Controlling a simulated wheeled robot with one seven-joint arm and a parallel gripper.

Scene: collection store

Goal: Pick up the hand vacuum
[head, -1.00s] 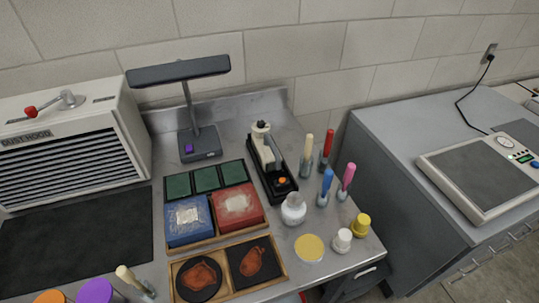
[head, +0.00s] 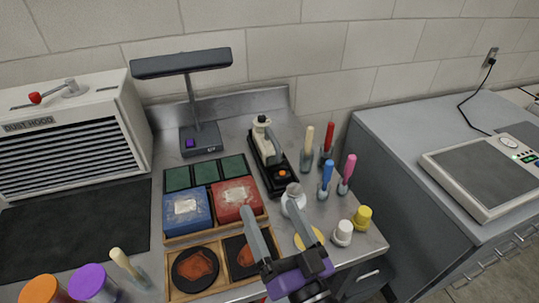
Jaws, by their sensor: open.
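What looks like the hand vacuum (head: 265,143) is a cream and dark grey device with an orange spot near its front. It rests in a narrow black tray (head: 278,191) on the metal bench, right of the boxes. My gripper (head: 269,205) enters from the bottom of the head view with its two grey fingers spread apart and nothing between them. It is nearer to me than the vacuum and apart from it. My right finger partly covers a white bottle (head: 291,191).
Blue (head: 185,211) and red (head: 235,197) boxes stand left of the vacuum. Several upright brushes (head: 327,180) stand close on its right. A dark lamp (head: 200,137) stands behind left. White (head: 342,233) and yellow (head: 362,217) jars sit near the bench's right edge.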

